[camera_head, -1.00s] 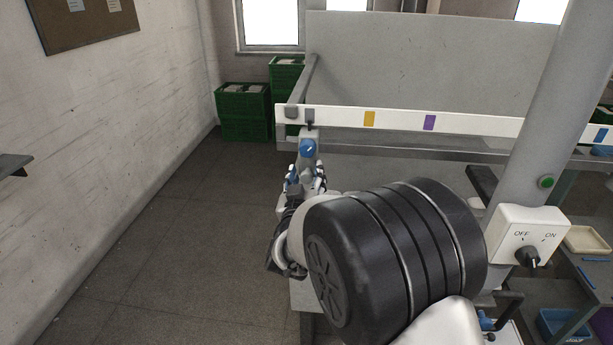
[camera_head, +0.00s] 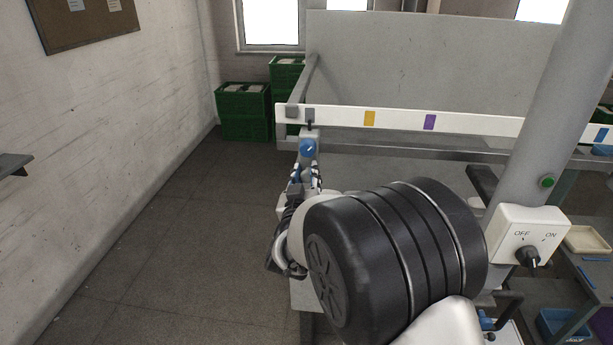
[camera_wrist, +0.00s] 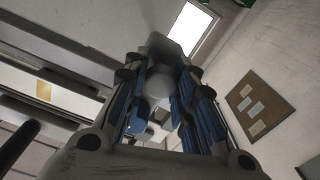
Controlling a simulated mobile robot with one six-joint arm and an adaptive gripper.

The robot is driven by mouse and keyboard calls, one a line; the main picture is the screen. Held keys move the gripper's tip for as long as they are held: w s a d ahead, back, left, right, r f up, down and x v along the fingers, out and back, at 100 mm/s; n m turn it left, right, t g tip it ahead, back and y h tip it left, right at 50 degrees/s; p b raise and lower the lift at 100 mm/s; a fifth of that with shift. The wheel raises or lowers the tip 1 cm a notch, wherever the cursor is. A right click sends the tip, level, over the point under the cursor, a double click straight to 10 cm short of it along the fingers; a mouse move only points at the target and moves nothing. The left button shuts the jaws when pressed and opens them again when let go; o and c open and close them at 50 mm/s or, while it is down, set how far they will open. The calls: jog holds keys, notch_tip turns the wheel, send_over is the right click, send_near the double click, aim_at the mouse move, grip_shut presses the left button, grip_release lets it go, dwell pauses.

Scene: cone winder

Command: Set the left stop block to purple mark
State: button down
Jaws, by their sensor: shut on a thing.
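The left stop block (camera_head: 309,134) is a grey piece with a blue round knob (camera_head: 308,147), hanging at the left end of the white rail (camera_head: 395,119). The purple mark (camera_head: 429,122) is on the rail, well to the right of the block. My gripper (camera_head: 307,174) is at the lower part of the block. In the wrist view my gripper (camera_wrist: 158,106) has its blue-padded fingers on both sides of the grey block (camera_wrist: 160,50), shut on it. The exact contact is partly hidden.
A yellow mark (camera_head: 370,119) lies between the block and the purple mark; it also shows in the wrist view (camera_wrist: 43,90). A blue mark (camera_head: 601,135) is far right. Green crates (camera_head: 243,112) stand behind left. A grey column (camera_head: 545,110) with a switch box (camera_head: 525,232) stands right.

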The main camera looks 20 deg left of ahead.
jog(key=w+d+b, duration=0.4)
jog(key=d+b, duration=0.6)
jog(key=d, duration=0.8)
jog(key=shift+w, duration=0.2)
jog(key=shift+d, duration=0.1)
jog(key=c, duration=1.3)
grip_release()
jog(key=shift+s, duration=0.1)
jog(key=v, duration=1.1)
jog(key=shift+s, duration=0.4)
